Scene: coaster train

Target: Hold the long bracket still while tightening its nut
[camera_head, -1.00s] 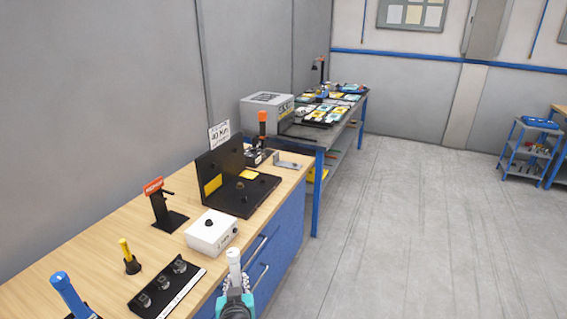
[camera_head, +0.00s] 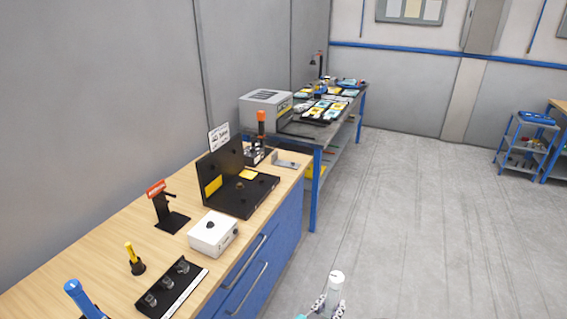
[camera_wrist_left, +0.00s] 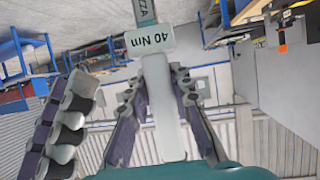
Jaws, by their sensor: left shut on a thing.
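My left gripper (camera_head: 329,305) is low in the head view, in front of the bench over open floor. It is shut on a white-handled tool (camera_head: 336,277), which points up. A grey metal bracket (camera_head: 287,162) lies on the bench's far end, apart from the gripper. A black fixture (camera_head: 238,195) with an upright back plate stands beside it. A small brass-coloured piece on it may be a nut; I cannot tell. My right gripper is out of view.
The wooden bench (camera_head: 110,262) also carries a white box (camera_head: 213,234), a black tray with round parts (camera_head: 172,288), a red-topped stand (camera_head: 160,208) and yellow and blue-handled tools. A second table (camera_head: 310,132) stands beyond.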

